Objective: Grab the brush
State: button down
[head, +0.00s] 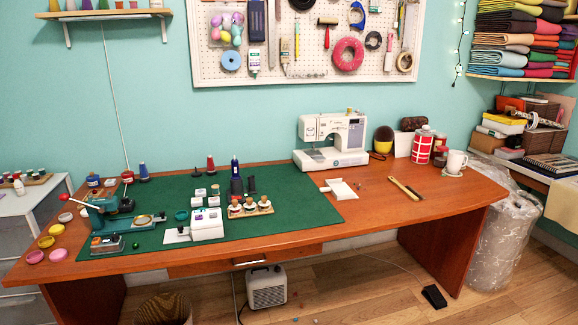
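A slim tan and dark tool (405,188) lies on the bare right part of the wooden table (440,200). It may be the brush, but it is too small to be sure. A flat, pale, brush-like tool (284,58) hangs on the white pegboard (318,70) on the wall. A dark rounded object with a yellow edge (383,139) stands at the back of the table, and I cannot tell what it is. My gripper is not in view.
A sewing machine (333,138) stands at the table's back. A red-and-white can (422,147) and a white mug (456,161) stand at the back right. A green mat (290,205) holds several small items. A white tray (339,190) lies left of the slim tool. The table's front right is clear.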

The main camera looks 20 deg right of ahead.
aim_at(408, 190)
jog(key=i+l+z, duration=0.15)
jog(key=z, duration=0.2)
jog(key=i+z, duration=0.35)
jog(key=i+l+z, duration=0.1)
jog(key=z, duration=0.25)
jog(key=i+z, duration=0.1)
jog(key=i, duration=1)
jog(key=i+j, duration=0.2)
jog(key=i, duration=0.85)
jog(key=l+z, duration=0.05)
